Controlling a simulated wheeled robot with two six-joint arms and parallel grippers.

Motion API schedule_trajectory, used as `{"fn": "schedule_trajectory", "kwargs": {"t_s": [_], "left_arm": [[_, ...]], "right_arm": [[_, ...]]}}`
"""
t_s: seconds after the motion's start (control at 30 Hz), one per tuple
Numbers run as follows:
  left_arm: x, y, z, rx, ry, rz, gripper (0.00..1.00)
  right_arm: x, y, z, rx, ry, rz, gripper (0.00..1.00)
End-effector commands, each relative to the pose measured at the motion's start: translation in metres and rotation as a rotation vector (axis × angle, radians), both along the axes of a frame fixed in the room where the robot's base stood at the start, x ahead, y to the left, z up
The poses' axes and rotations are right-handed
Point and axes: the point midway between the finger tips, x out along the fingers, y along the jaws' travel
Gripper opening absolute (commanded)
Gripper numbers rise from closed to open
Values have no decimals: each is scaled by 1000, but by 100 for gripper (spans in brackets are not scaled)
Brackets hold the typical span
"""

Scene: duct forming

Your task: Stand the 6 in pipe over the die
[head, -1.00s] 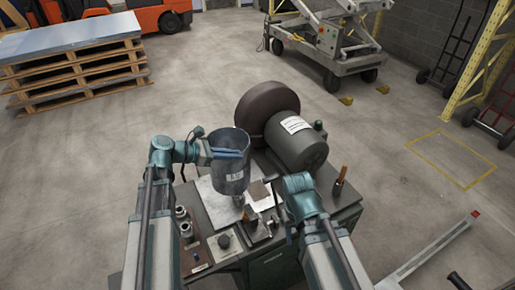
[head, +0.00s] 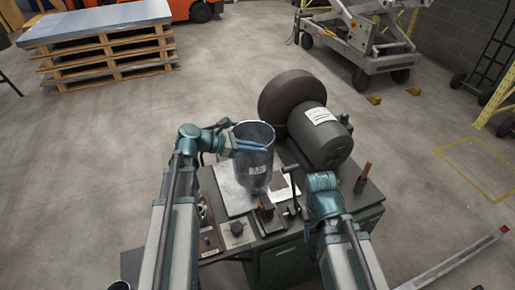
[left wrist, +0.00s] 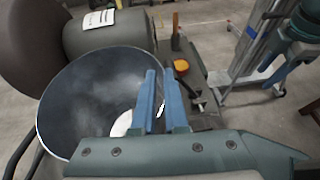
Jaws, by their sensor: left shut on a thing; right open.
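The 6 in pipe (head: 254,172) is a grey open metal cylinder with a small label, held upright above the bench. My left gripper (head: 252,147) is shut on the pipe's rim. In the left wrist view the blue fingers (left wrist: 162,100) cross the rim, and I look into the pipe's bore (left wrist: 85,95). A pale round patch shows at the bore's bottom; I cannot tell whether it is the die. In the head view the pipe hides much beneath it, so the die is not clearly visible. My right arm's wrist is right of the pipe; its gripper fingers are hidden.
A bench machine with a grey motor (head: 322,138) and a large dark round housing (head: 288,92) stands behind and right of the pipe. A pale plate (head: 228,193) lies under the pipe. An orange-handled tool (head: 364,176) stands at the bench's right. Stacked pallets (head: 107,62) are far left.

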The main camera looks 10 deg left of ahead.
Motion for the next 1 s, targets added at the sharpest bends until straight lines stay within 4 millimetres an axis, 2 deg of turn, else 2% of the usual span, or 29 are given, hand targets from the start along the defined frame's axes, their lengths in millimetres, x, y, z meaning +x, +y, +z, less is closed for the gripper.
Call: {"fn": "schedule_trajectory", "kwargs": {"t_s": [0.03,0.6,1.0], "left_arm": [[0,0,-10,-1,-2,0,0],[0,0,-60,-1,-2,0,0],[0,0,-64,-1,-2,0,0]], "right_arm": [[0,0,-10,0,0,0,50],[0,0,-60,0,0,0,50],[0,0,-64,0,0,0,50]]}}
